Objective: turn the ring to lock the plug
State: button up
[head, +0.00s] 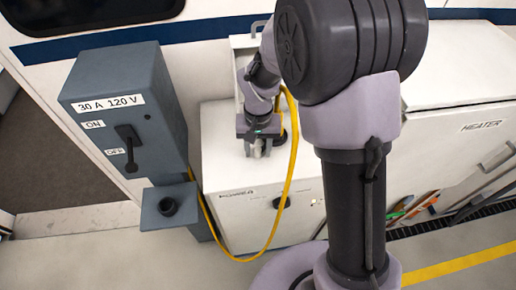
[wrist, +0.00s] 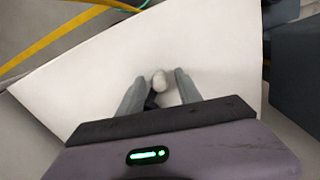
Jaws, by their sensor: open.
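My gripper (head: 258,148) is open and points down over the top of a white cabinet in the head view. In the wrist view its two fingers (wrist: 160,74) stand on either side of a small pale rounded piece (wrist: 159,82), with narrow gaps showing. A dark part shows beneath that piece; I cannot tell whether it is the ring. The yellow cable (head: 293,165) rises behind my gripper to a dark piece (head: 281,133), possibly the plug, mostly hidden by my wrist. The ring is not clearly visible in either view.
A grey power box (head: 125,105) marked 30 A 120 V has its lever towards OFF. A dark round socket (head: 167,206) sits on its lower ledge. The white cabinet (head: 240,205) has a dark knob (head: 281,202). A heater unit (head: 460,130) stands right.

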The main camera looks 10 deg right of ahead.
jog(key=shift+d+r, duration=0.1)
grip_shut()
jog(key=shift+w+r, duration=0.1)
jog(key=shift+w, duration=0.05)
dwell(1.1)
